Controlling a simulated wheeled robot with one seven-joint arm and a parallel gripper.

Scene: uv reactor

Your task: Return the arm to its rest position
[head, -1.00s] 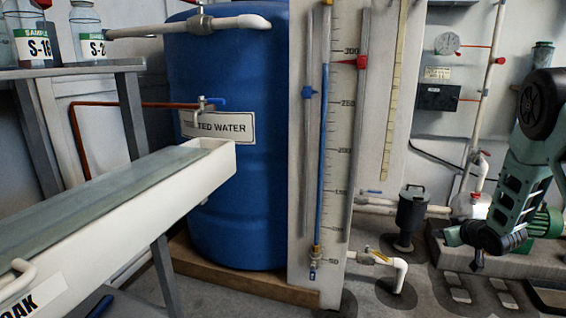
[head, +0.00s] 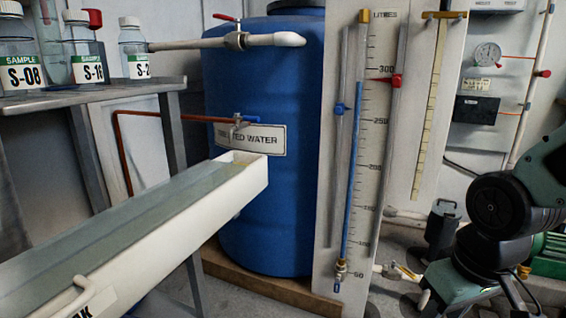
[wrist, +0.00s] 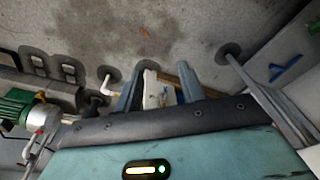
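My arm (head: 498,205) is at the right edge of the head view, bent, with a dark round joint and a green link running down toward the bottom edge. My gripper is not clearly visible there. In the wrist view my gripper (wrist: 160,88) shows two blue-grey fingers set well apart, with nothing held between them. Through the gap I see the floor and part of a pale board with pipe fittings, below and apart from the fingers.
A white trough (head: 150,240) juts in from the left beside a grey rack (head: 90,98) with sample bottles. A blue water tank (head: 255,90) and a tall litre gauge board (head: 335,150) stand in the middle. A dark canister (head: 442,228) and green machine (head: 552,256) are near my arm.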

